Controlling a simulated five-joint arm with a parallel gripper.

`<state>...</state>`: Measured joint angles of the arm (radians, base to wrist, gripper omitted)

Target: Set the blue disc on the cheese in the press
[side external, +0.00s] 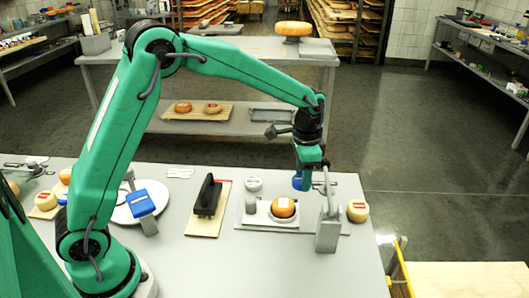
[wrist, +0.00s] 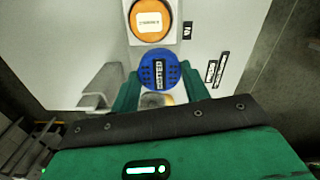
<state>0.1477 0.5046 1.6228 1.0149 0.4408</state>
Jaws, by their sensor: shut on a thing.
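My gripper (side external: 308,176) is shut on the blue disc (side external: 297,183) and holds it in the air above the table. In the wrist view the blue disc (wrist: 157,72), with a dark label across its face, sits between the two green fingers. The orange cheese (side external: 284,207) rests on the pale base of the press (side external: 262,220). In the side view the disc is above the cheese and a little to its right. In the wrist view the cheese (wrist: 150,20), with a white label, lies beyond the disc and apart from it.
A grey metal stand (side external: 327,235) rises just right of the press. A black-handled tool (side external: 208,196) on a wooden board is to the left, with bare table between.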

